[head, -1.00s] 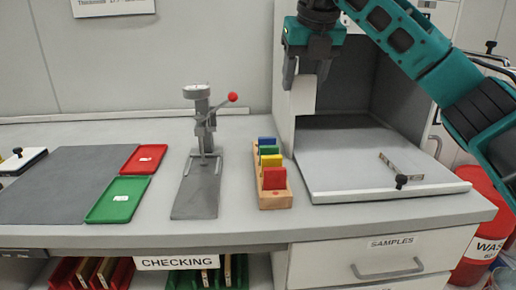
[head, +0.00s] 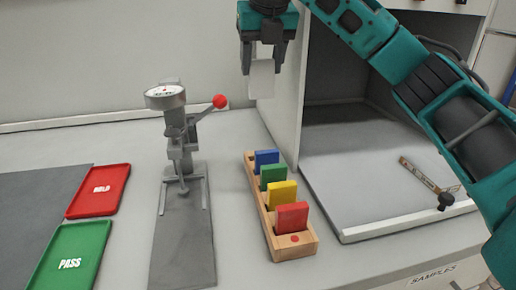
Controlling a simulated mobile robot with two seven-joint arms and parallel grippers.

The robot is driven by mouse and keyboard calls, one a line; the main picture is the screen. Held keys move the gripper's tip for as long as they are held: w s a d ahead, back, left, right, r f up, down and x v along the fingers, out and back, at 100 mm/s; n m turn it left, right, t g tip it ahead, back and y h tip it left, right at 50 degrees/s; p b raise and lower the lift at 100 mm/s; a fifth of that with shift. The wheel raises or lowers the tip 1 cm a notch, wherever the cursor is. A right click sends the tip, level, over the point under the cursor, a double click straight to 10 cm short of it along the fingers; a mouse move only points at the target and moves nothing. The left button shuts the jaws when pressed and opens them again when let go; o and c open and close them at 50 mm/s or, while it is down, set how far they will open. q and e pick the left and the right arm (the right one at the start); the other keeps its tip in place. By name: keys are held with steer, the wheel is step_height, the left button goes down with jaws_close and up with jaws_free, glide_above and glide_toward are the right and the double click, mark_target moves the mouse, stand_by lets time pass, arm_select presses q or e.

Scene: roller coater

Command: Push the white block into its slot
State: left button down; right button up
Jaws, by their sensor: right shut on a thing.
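My right gripper (head: 263,55) is at the top of the head view, pointing down, shut on the white block (head: 262,82). The white block hangs upright below the fingers, in the air above and behind the wooden rack. The wooden rack (head: 308,243) stands on the bench and holds a row of upright coloured blocks: blue (head: 266,161), green (head: 273,176), yellow (head: 282,195) and red (head: 291,218). An empty slot for the white block cannot be made out from here. My left gripper is not in view.
A gauge stand (head: 180,235) with a red-knobbed lever stands left of the rack. Red HOLD (head: 110,182) and green PASS (head: 90,238) trays lie further left. A grey booth (head: 350,200) with a raised side wall stands close on the right.

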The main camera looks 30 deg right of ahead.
mark_target(268, 98)
step_height(268, 98, down, 17)
steer(key=shift+f+b, duration=0.1)
steer(key=shift+b, duration=1.05)
steer(key=shift+c, duration=0.5)
steer(key=o, duration=1.1)
steer(key=p+v, duration=0.1)
steer(key=v, duration=1.1)
